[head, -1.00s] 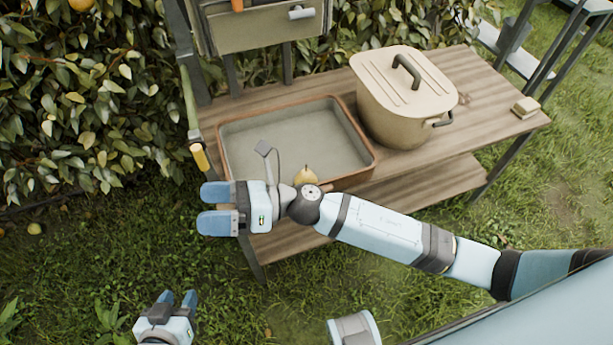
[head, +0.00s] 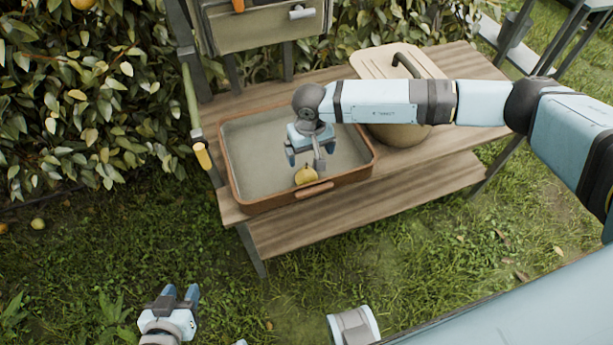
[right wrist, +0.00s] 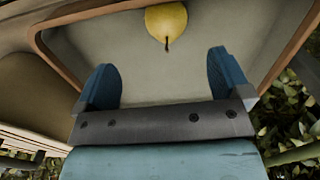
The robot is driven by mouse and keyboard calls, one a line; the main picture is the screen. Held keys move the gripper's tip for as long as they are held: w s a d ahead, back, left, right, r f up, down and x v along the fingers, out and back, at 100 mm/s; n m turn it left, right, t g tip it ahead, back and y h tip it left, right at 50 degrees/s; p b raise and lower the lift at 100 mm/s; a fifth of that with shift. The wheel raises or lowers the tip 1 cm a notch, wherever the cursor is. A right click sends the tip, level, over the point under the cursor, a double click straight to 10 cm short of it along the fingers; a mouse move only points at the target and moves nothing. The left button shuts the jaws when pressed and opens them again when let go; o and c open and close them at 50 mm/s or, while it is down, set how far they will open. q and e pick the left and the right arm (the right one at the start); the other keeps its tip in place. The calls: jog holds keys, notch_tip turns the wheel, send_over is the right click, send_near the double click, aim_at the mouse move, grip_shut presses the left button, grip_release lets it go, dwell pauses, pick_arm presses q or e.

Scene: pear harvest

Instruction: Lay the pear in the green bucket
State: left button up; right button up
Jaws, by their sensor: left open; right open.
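A yellow pear (head: 306,176) lies in a brown-rimmed tray (head: 236,183) on the wooden table, near the tray's front handle. My right gripper (head: 306,158) is over the tray, pointing down, open and empty, just behind the pear in the head view. In the right wrist view the pear (right wrist: 166,22) lies beyond the spread fingertips (right wrist: 161,68), apart from both, its stem toward the gripper. My left gripper (head: 180,293) is open and empty, low over the grass at the bottom left. I see no green bucket in either view.
A beige lidded pot (head: 397,134) stands right of the tray, partly behind my right arm. A wooden lower shelf (head: 380,205) runs under the table. Leafy bushes (head: 90,90) stand at the left, with fallen fruit (head: 38,223) on the grass. Grass in front is free.

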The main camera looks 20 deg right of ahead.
aim_at(309, 169)
notch_tip(309, 169, down, 5)
jog(key=shift+a+f, duration=0.1)
jog(key=shift+f, duration=0.05)
jog(key=shift+w+a+f+b, duration=0.15)
jog(key=shift+w+f, duration=0.05)
jog(key=shift+f, duration=1.15)
jog(key=shift+w+a+f+b, duration=0.15)
jog(key=shift+f, duration=1.2)
jog(key=shift+c, duration=0.4)
jog(key=c, duration=1.1)
jog(key=shift+r, duration=0.1)
